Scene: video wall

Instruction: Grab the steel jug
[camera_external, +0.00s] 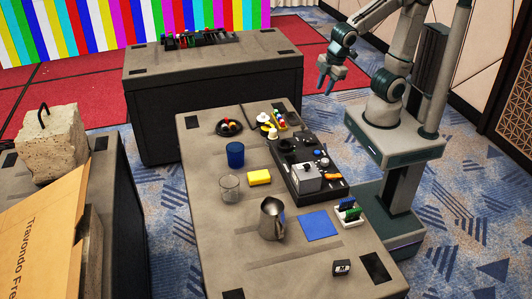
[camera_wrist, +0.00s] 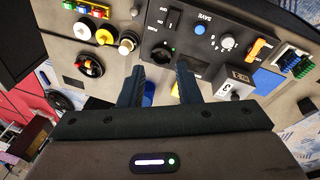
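The steel jug (camera_external: 271,218) stands upright on the near half of the grey table (camera_external: 228,268), left of a blue square mat. I cannot make it out in the wrist view. My gripper (camera_external: 325,82) is raised in the air beyond the table's far right side, well away from the jug. In the wrist view the two dark fingers (camera_wrist: 160,88) are apart with nothing held between them, above the table's far end.
Near the jug are a clear glass (camera_external: 230,188), a yellow sponge (camera_external: 259,177), a blue cup (camera_external: 235,155) and the blue mat (camera_external: 319,225). A black control panel (camera_external: 324,190) lies along the table's right side. A small black block (camera_external: 341,268) sits at the near end.

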